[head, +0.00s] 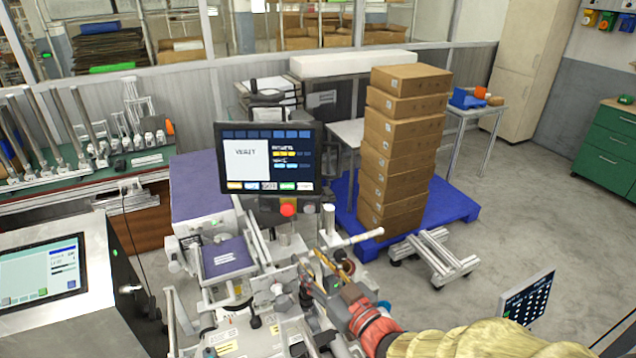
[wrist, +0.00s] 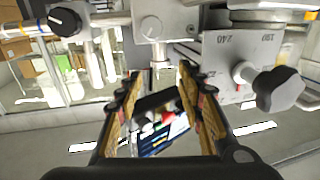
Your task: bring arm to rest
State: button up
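My gripper (wrist: 155,90) shows in the wrist view with its two fingers apart and nothing held between them. A machine with metal rods, black knobs and a grey numbered plate (wrist: 236,62) is close in front of the fingers; I cannot tell whether they touch it. In the head view my arm (head: 375,325) reaches in from the lower right, and my gripper (head: 335,268) is among the machine's parts, below and right of the monitor. Its fingertips are small there and partly lost against the machine.
A monitor (head: 267,158) with a red button below it stands over the machine. A tall stack of cartons (head: 400,140) stands on a blue pallet (head: 455,205). A touchscreen cabinet (head: 40,275) is at left. Floor at right (head: 560,220) is mostly clear, with a tilted dark panel (head: 528,298) nearer.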

jog(key=d+f+m+g+h, duration=0.1)
jog(key=d+f+g+h, duration=0.3)
jog(key=f, duration=0.7)
jog(key=s+d+f+m+g+h, duration=0.25)
jog(key=s+d+h, duration=0.25)
jog(key=d, duration=0.4)
jog(key=s+d+r+m+g+h, duration=0.1)
jog(key=s+d+r+g, duration=0.2)
jog(key=s, duration=0.4)
jog(key=s+d+r+m+g+h, duration=0.1)
jog(key=s+d+r, duration=0.25)
jog(key=s, duration=0.35)
jog(key=s+d+r+m+t+b, duration=0.1)
jog(key=s+r, duration=0.3)
jog(key=r, duration=0.5)
jog(key=shift+d+m+t+b, duration=0.35)
jog(key=shift+d+m, duration=0.1)
jog(key=shift+d, duration=0.35)
jog(key=shift+o, duration=0.3)
jog(key=shift+w, duration=0.1)
